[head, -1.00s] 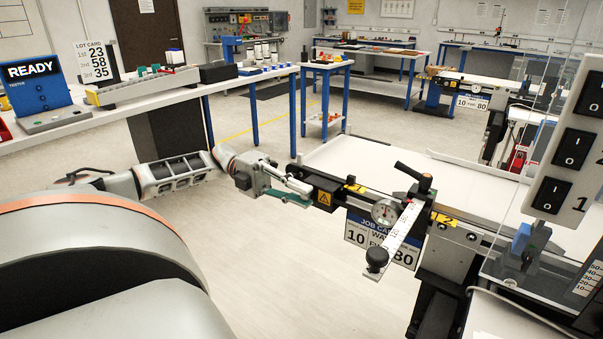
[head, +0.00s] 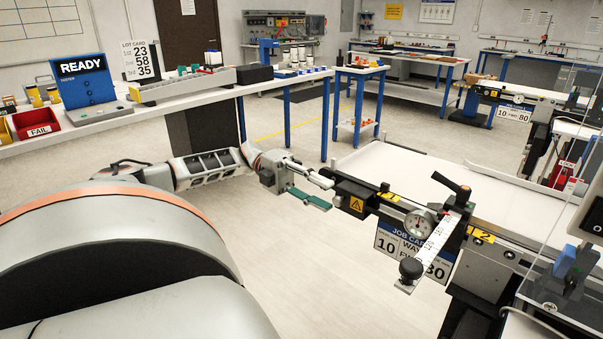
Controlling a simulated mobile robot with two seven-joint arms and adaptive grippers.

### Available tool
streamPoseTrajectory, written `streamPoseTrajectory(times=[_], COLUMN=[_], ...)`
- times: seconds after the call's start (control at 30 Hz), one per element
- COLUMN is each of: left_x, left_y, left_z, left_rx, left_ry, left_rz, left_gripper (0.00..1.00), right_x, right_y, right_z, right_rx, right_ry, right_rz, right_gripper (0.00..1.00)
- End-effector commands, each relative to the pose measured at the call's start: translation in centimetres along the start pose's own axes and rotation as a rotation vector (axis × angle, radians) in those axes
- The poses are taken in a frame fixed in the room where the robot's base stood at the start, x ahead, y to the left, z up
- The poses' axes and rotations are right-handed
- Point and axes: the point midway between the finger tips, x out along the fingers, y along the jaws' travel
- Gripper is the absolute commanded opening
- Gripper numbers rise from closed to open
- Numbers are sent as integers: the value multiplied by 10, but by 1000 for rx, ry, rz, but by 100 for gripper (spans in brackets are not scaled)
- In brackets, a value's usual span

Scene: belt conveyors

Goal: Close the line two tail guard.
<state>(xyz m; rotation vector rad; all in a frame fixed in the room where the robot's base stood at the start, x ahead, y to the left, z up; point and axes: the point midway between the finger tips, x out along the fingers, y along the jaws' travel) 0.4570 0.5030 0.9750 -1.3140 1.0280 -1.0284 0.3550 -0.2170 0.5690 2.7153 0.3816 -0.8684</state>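The line two conveyor (head: 400,172) has a white belt and a "2" label, and its near end faces me. At its left corner is a black bar (head: 352,196) with a yellow warning triangle, which may belong to the tail guard; I cannot tell the guard's exact state. My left gripper (head: 322,193) is beside the bar's left end, one pale finger above and one green-padded finger below, apart. Nothing shows between them. Whether the upper finger touches the bar is unclear. My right gripper is not in view.
A dial gauge (head: 419,224), a black lever (head: 451,184) and a ruler arm with a knob (head: 411,269) stick out at the conveyor's near end. A clear panel (head: 560,200) stands at right. A bench with the READY tester (head: 86,85) is at left. Open floor lies between.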

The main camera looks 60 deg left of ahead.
Motion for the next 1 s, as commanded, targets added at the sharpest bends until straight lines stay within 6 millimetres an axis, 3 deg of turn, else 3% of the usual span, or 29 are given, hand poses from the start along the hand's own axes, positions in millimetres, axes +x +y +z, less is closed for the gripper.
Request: streamPoseTrajectory(times=[0.1, 0.33, 0.6, 1.0], left_x=[-28, -69, -86, -88], left_y=[0, -1, -1, -1], left_z=[2, 1, 1, 0], left_rx=[-2, 1, 2, 1], left_ry=[-5, -3, -1, 0], left_rz=[3, 1, 1, 0], left_gripper=[32, 32, 32, 32], right_x=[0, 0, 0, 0], right_y=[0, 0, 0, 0], right_z=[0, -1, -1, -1], right_rx=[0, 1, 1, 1], right_ry=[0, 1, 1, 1], right_rz=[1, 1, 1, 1], right_gripper=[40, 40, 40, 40])
